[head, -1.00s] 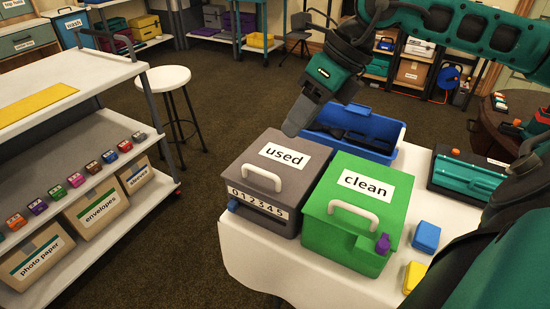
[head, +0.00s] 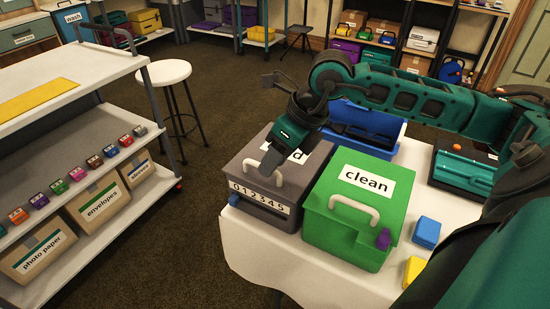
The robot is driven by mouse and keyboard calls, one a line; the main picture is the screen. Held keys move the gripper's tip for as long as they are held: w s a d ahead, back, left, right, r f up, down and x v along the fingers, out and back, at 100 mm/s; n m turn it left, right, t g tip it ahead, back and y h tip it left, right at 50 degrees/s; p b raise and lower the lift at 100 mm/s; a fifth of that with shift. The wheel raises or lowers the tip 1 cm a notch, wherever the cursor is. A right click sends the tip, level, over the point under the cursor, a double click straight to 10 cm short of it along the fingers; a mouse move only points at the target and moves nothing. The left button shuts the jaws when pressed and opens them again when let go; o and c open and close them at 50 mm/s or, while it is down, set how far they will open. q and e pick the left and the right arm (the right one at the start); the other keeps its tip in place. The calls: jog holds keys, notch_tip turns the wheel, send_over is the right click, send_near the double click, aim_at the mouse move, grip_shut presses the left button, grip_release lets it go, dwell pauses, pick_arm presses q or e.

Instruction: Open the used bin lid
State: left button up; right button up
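The used bin (head: 243,172) is a dark grey box on the white-covered table, with its lid shut. Its white handle (head: 256,172) shows at the front of the lid. My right gripper (head: 270,168) is over the lid, pointing down at the handle's right part and hiding some of the "used" label. I cannot tell whether it touches the handle, or whether its fingers are apart. The green clean bin (head: 330,229) stands just to the right, lid shut. My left gripper is not in view.
A blue open crate (head: 383,124) stands behind the bins. A blue box (head: 427,232), a yellow box (head: 413,270) and a teal toolbox (head: 466,168) are on the right of the table. A shelf cart (head: 100,150) stands at the left, with floor between.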

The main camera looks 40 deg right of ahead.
jog(key=shift+f, duration=0.15)
jog(key=shift+c, duration=0.2)
grip_shut()
dwell(0.4)
